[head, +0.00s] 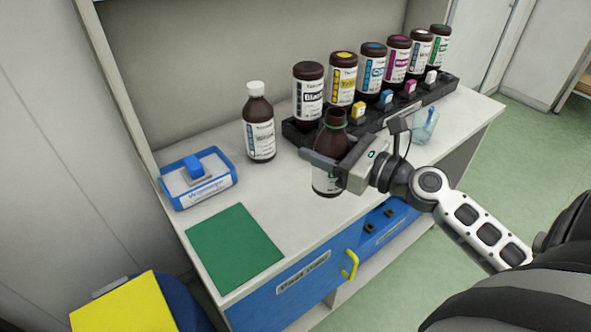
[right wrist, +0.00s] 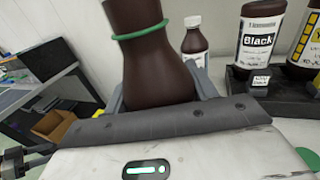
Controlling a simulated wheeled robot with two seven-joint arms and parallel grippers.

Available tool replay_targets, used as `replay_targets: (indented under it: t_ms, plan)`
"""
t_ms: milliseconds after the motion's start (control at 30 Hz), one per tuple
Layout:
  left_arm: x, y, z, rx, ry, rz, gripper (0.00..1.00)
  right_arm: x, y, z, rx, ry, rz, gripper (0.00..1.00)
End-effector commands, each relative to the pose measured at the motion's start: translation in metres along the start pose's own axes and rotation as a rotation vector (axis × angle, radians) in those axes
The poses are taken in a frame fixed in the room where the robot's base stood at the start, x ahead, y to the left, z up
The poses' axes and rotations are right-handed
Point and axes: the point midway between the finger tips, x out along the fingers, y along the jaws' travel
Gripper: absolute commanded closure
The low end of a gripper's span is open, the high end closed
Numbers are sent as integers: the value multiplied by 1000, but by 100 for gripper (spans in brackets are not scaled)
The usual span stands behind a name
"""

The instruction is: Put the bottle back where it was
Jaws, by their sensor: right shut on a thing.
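My right gripper (head: 332,166) is shut around the body of a dark brown bottle (head: 333,142). The bottle has a green ring at its neck, and its top looks brown in the head view. It is about upright near the front edge of the counter; I cannot tell whether its base touches the surface. In the right wrist view the bottle (right wrist: 150,62) stands between the fingers of the gripper (right wrist: 162,95), its top cut off by the frame. My left gripper is not in view.
A white-capped brown bottle (head: 259,125) stands left of the rack. A blue and white box (head: 198,180) and a green mat (head: 233,248) lie further left. A clear beaker (head: 426,126) stands beyond my right wrist. Bare counter shows between mat and rack.

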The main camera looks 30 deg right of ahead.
Motion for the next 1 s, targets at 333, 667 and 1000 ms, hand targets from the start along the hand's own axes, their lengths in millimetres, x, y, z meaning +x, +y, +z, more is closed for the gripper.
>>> replay_targets:
  t_ms: [333,667,1000]
  plan:
    - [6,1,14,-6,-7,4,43,56,-5,-51,1,-4,-1,72]
    - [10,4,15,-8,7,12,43,71,-6,-82,4,-1,-2,72]
    - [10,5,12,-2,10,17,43,70,-6,-98,0,-2,0,72]
